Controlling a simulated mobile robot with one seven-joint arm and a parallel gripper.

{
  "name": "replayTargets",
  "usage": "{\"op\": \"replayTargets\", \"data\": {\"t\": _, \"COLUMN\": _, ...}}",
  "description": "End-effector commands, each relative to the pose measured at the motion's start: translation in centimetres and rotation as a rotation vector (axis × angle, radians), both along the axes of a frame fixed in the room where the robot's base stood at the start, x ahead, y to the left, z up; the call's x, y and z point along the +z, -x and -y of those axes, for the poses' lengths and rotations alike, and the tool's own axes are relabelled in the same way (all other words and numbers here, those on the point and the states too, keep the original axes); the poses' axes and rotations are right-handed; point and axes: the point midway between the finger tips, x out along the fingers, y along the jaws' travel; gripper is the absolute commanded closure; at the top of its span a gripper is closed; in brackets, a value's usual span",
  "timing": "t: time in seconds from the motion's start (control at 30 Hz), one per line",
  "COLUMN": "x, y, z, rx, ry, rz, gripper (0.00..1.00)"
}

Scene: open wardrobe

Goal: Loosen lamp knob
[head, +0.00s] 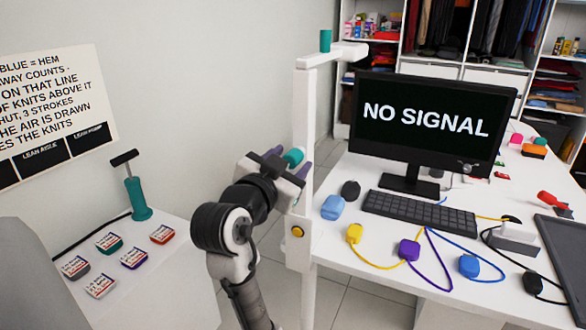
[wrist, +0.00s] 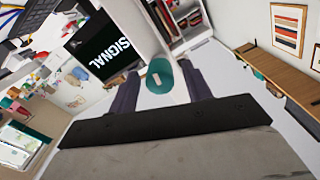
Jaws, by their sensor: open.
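A teal round knob (head: 293,157) shows at the white post (head: 303,120) in the head view. In the wrist view the teal knob (wrist: 160,78) has a pale slot-like mark and lies between my fingertips, with a small gap on each side. My gripper (head: 289,163) is open around or just in front of it; I cannot tell how deep the knob sits between the fingers. The fingers also show in the wrist view (wrist: 160,88). Another teal cylinder (head: 326,41) stands on top of the post, and an orange-yellow round knob (head: 297,232) is lower on it.
A white desk on the right holds a monitor (head: 434,118), a keyboard (head: 419,212) and several coloured corded blocks. A small table at left holds a teal upright tool (head: 136,198) and several labelled boxes. Floor shows between them.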

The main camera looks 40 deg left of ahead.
Motion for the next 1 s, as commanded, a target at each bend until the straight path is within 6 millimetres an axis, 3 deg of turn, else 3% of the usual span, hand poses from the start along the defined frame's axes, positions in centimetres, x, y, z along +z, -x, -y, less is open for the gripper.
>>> {"op": "replayTargets", "data": {"t": 0.23, "x": -0.08, "y": 0.02, "z": 0.01, "rx": 0.001, "ry": -0.175, "rz": -0.041, "gripper": 0.51}}
{"op": "replayTargets", "data": {"t": 0.7, "x": 0.02, "y": 0.0, "z": 0.02, "rx": 0.0, "ry": -0.184, "rz": -0.044, "gripper": 0.51}}
{"op": "replayTargets", "data": {"t": 1.0, "x": 0.01, "y": 0.0, "z": 0.01, "rx": 0.0, "ry": -0.183, "rz": -0.044, "gripper": 0.9}}
